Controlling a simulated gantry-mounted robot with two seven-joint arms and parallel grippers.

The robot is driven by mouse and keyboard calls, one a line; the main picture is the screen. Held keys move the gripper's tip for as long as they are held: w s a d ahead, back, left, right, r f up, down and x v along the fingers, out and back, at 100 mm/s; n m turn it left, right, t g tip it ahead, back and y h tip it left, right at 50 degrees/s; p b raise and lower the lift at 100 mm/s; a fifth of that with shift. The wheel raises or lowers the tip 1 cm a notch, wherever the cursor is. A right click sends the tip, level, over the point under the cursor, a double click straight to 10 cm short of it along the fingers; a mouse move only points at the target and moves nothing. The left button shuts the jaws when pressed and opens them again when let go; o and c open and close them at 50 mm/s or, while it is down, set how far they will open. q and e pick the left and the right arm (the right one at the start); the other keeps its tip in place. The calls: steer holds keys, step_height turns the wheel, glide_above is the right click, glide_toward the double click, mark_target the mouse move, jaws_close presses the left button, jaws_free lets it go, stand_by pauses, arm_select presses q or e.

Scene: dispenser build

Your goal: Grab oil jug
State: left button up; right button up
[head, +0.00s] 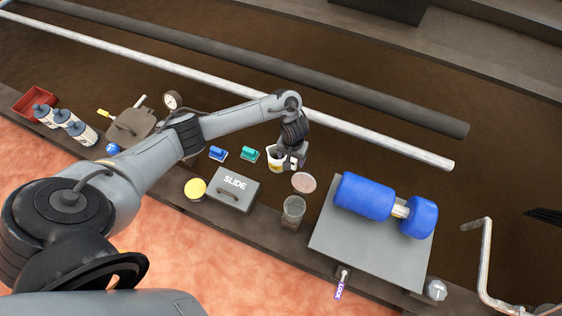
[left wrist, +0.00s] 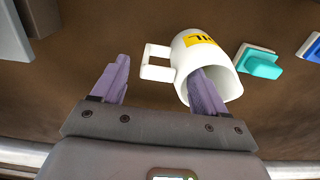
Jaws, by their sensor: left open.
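The oil jug is a white mug-like jug (head: 275,157) with a yellow label, partly hidden behind my left gripper (head: 293,160) in the head view. In the left wrist view the jug (left wrist: 190,55) shows its open mouth, yellow label and side handle (left wrist: 157,63). My left gripper (left wrist: 160,85) is open in that view. The handle shows between its two fingers, and the right finger overlaps the jug's mouth; I cannot tell whether it is inside or touching. My right gripper is in neither view.
Teal (head: 249,153) and blue (head: 218,154) blocks sit left of the jug. A grey plate (head: 333,245) bears a blue roller (head: 365,196) at right.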

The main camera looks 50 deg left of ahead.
arm_select(q)
steer(key=shift+w+f+b, duration=0.2)
steer(key=shift+f+b, duration=0.15)
steer(key=shift+f, duration=0.35)
steer(key=shift+f+b, duration=0.3)
steer(key=shift+f, duration=0.1)
step_height(320, 180, down, 4)
steer(key=b, duration=0.3)
steer(key=shift+c, duration=0.4)
steer(key=c, duration=1.1)
steer(key=shift+r, duration=0.25)
steer(key=shift+c, duration=0.2)
